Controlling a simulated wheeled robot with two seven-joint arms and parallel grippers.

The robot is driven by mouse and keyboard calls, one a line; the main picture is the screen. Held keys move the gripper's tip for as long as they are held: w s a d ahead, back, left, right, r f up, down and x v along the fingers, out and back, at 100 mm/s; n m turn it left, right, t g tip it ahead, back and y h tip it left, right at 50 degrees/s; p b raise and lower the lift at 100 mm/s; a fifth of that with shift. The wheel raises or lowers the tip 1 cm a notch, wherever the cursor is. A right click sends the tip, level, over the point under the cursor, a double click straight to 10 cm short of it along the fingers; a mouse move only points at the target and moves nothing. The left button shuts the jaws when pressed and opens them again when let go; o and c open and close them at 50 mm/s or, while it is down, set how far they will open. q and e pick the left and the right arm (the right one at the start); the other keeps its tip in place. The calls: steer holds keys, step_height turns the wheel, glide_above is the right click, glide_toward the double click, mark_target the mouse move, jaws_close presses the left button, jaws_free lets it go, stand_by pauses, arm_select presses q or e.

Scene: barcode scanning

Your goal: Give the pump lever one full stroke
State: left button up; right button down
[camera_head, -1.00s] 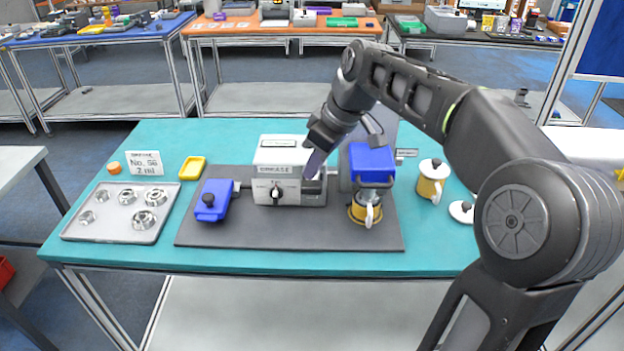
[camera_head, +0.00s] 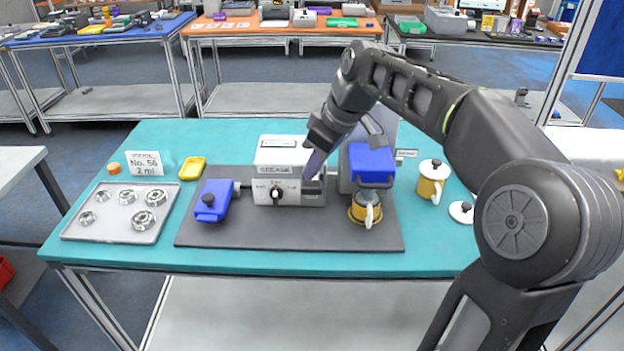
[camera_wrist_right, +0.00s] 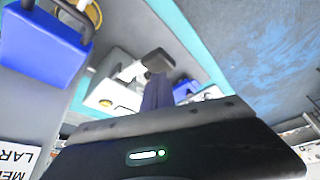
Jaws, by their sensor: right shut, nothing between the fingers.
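A light grey machine labelled GREASE (camera_head: 287,170) stands on the dark mat in the head view, with a black knob on its front and a slot to the right of the knob. My right gripper (camera_head: 316,163) is shut and empty, its purple fingers at the right side of this machine, over the slot. In the right wrist view the shut fingers (camera_wrist_right: 157,92) are close to a dark paddle-like piece (camera_wrist_right: 160,62), possibly the pump lever. I cannot tell whether they touch. My left gripper is out of view.
A blue block with a black knob (camera_head: 213,200) is left of the machine. A blue-topped unit (camera_head: 371,160) over a yellow jar is close on its right. A tray of metal rings (camera_head: 120,228), a sign (camera_head: 145,163) and a yellow mug (camera_head: 432,182) stand farther out.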

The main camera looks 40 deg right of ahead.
mark_target(314, 196)
stand_by(0.4)
step_height(314, 196, down, 8)
steer(key=b, duration=0.6)
steer(key=shift+s, duration=0.1)
steer(key=shift+r, duration=0.1)
step_height(314, 196, up, 7)
steer(key=p, duration=0.5)
steer(key=shift+r+p, duration=0.3)
steer(key=shift+p, duration=0.05)
step_height(314, 196, up, 4)
steer(key=p, duration=0.3)
steer(key=shift+r, duration=0.1)
stand_by(0.3)
